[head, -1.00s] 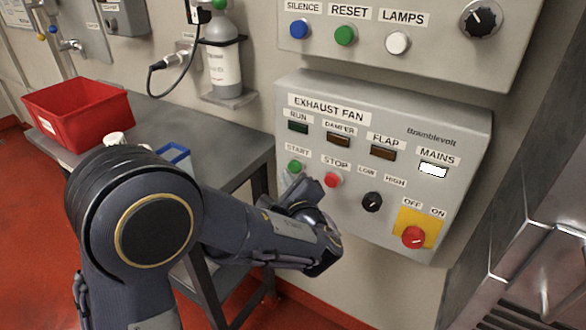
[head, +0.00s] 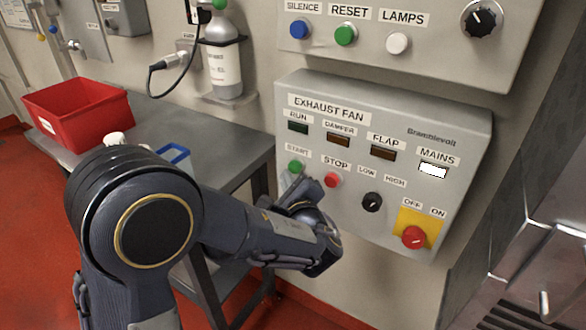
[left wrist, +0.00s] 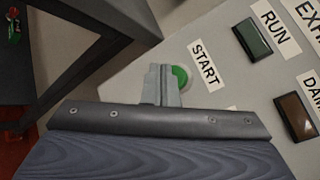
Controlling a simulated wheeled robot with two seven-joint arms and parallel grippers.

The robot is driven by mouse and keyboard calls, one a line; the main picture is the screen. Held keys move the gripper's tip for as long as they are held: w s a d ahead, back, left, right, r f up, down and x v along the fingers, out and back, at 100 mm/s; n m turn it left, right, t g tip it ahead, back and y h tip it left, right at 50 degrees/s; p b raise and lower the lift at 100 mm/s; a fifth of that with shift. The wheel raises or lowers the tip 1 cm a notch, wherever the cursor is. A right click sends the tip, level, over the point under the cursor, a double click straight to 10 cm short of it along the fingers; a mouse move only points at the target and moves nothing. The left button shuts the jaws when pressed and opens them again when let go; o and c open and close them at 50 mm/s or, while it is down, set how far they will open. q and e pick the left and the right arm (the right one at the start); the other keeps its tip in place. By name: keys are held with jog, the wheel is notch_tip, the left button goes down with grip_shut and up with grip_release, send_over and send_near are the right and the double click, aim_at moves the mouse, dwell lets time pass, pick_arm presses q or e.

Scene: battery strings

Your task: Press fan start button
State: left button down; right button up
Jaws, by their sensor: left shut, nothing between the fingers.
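The green START button (head: 296,166) sits at the left of the grey exhaust fan panel (head: 455,115), below the dark RUN lamp (head: 298,128). In the left wrist view the START button (left wrist: 180,77) is partly hidden behind the fingertips. My left gripper (head: 288,179) is shut and empty, with its fingertips at or just in front of the button; I cannot tell if they touch it. The gripper also shows in the left wrist view (left wrist: 160,82). The red STOP button (head: 333,180) is just right of the gripper. My right gripper is out of view.
A black LOW/HIGH knob (head: 372,202) and a red OFF/ON switch (head: 414,237) are to the right on the panel. Another panel (head: 445,55) hangs above. A table (head: 235,135) with a red bin (head: 78,108) stands at left.

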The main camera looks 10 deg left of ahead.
pick_arm(q)
jog(key=shift+w+d, duration=0.1)
jog(key=shift+w, duration=0.1)
dwell(0.6)
jog(key=shift+w+d, duration=0.1)
jog(key=shift+w, duration=0.15)
jog(key=shift+w+d+b, duration=0.2)
jog(key=shift+w+b, duration=0.2)
jog(key=shift+w, duration=0.25)
dwell(0.8)
jog(key=shift+s, duration=0.1)
jog(key=shift+s+a+b, duration=0.2)
jog(key=shift+s, duration=0.3)
jog(key=shift+s+a+b, duration=0.15)
jog(key=shift+s, duration=0.3)
jog(key=shift+s+a+b, duration=0.2)
jog(key=shift+s+a, duration=0.1)
jog(key=shift+s, duration=0.5)
jog(key=shift+s+a+b, duration=0.15)
jog(key=shift+s+a, duration=0.1)
jog(key=shift+s, duration=0.5)
jog(key=shift+s+a+b, duration=0.2)
jog(key=shift+s+a, duration=0.1)
jog(key=shift+s, duration=0.5)
